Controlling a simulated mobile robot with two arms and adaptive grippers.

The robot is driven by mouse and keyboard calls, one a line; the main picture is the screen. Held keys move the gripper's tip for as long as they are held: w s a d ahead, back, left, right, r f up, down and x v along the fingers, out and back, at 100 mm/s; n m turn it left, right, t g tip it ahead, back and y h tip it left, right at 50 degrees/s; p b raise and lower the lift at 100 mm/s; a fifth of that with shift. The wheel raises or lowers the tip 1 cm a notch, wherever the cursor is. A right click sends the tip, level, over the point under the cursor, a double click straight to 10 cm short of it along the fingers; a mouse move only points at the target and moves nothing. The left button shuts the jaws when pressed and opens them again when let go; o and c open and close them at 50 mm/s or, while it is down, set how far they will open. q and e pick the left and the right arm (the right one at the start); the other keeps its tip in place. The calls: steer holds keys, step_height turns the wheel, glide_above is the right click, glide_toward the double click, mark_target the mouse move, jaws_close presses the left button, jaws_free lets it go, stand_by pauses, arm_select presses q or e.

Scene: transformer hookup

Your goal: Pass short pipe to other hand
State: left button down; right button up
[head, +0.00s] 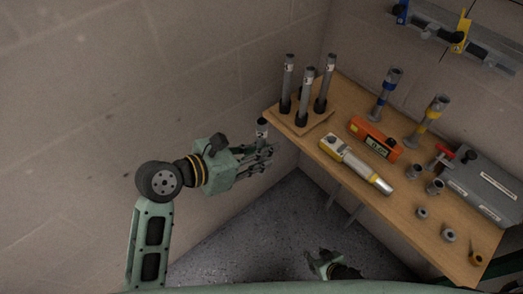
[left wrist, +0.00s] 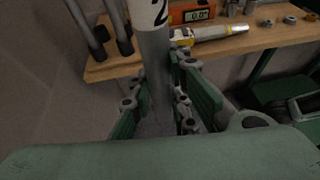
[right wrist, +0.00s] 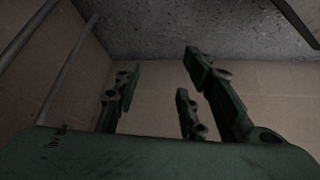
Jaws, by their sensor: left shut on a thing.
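The short pipe is a grey tube (left wrist: 155,60) with a black mark on a white label. It stands between the fingers of my left gripper (left wrist: 165,105) in the left wrist view. In the head view my left gripper (head: 262,160) is shut on the pipe (head: 262,128), off the table's left front edge, with the pipe's top showing above the fingers. My right gripper (head: 325,262) is low at the bottom of the head view, away from the pipe. In the right wrist view my right gripper (right wrist: 160,95) is open and empty, its fingers wide apart.
The wooden table (head: 400,215) holds a stand (head: 300,122) with several upright pipes, an orange meter (head: 375,138), a yellow-grey tool (head: 355,162), two flanged posts, small fittings and a grey box (head: 485,185). A wall rack (head: 460,35) hangs above. The floor in front is clear.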

steer(key=s+d+f+m+g+h, duration=0.1)
steer(key=s+f, duration=0.3)
steer(key=s, duration=0.8)
steer(key=s+d+f+m+g, duration=0.1)
steer(key=s+f+g, duration=0.3)
steer(key=s, duration=0.8)
steer(key=shift+f+h, duration=0.3)
steer(key=shift+h, duration=0.1)
